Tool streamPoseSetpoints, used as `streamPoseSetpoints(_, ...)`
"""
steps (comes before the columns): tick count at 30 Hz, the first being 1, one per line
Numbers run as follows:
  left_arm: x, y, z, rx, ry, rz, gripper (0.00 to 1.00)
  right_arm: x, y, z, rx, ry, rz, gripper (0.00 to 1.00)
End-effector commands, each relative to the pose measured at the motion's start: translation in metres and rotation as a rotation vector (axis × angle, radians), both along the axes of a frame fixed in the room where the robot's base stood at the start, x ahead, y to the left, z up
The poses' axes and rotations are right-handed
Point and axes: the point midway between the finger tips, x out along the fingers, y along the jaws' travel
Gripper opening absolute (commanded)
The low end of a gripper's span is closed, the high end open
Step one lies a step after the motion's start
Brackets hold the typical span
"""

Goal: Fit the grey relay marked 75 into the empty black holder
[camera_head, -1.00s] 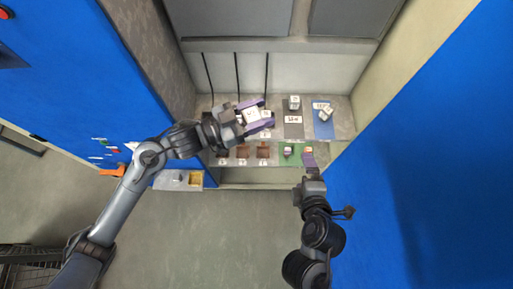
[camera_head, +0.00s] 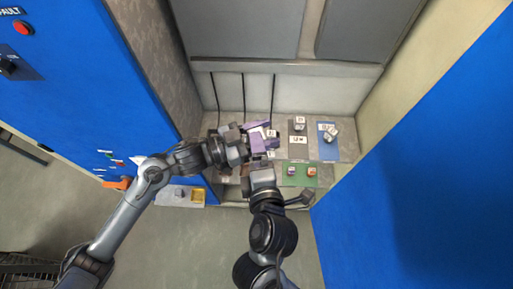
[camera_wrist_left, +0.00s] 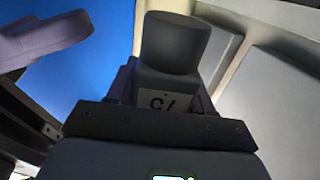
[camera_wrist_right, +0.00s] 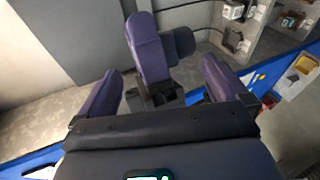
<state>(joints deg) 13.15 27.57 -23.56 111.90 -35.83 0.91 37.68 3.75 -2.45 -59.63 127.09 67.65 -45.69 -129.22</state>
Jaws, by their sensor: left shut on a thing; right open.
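My left gripper (camera_head: 264,137) is shut on a grey relay (camera_wrist_left: 150,82); its white tag is partly cut off, so I cannot read the full number. A dark, rounded piece (camera_wrist_left: 175,42) shows beyond the relay in the left wrist view. My right gripper (camera_wrist_right: 163,85) is open, close to the left one. A purple left finger (camera_wrist_right: 147,45) and dark parts (camera_wrist_right: 158,95) show between or beyond its fingers; I cannot tell whether it touches anything. I cannot make out the empty black holder for certain; the arms cover part of the shelf.
A grey mat (camera_head: 298,154) and a blue mat (camera_head: 325,153) bear small blocks and tags at the shelf's right. A green mat (camera_head: 330,182) in front bears two small blocks. A yellow bin (camera_head: 197,195) stands at the left. Blue panels flank the shelf.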

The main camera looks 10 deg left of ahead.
Motion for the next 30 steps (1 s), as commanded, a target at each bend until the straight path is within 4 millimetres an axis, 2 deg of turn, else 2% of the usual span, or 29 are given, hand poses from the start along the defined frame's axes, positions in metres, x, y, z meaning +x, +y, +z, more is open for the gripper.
streamPoseSetpoints(3, 0.000, 0.000, 0.000, -0.001, 0.000, 0.000, 0.12, 0.013, 0.003, -0.005, -0.003, -0.001, -0.001, 1.00)
streamPoseSetpoints(9, 0.000, 0.000, 0.000, -0.001, 0.000, 0.000, 0.12, 0.025, 0.006, -0.010, -0.001, 0.002, -0.001, 1.00)
streamPoseSetpoints(20, 0.000, 0.000, 0.000, 0.000, 0.000, -0.001, 0.12, 0.028, 0.007, -0.011, 0.001, 0.000, 0.000, 0.98)
streamPoseSetpoints(29, -0.001, -0.001, -0.002, 0.003, 0.005, -0.002, 0.12, 0.028, 0.007, -0.009, 0.002, -0.005, 0.000, 0.53)
streamPoseSetpoints(30, -0.001, -0.001, -0.003, 0.003, 0.005, -0.003, 0.56, 0.028, 0.007, -0.008, 0.002, -0.006, 0.000, 0.47)
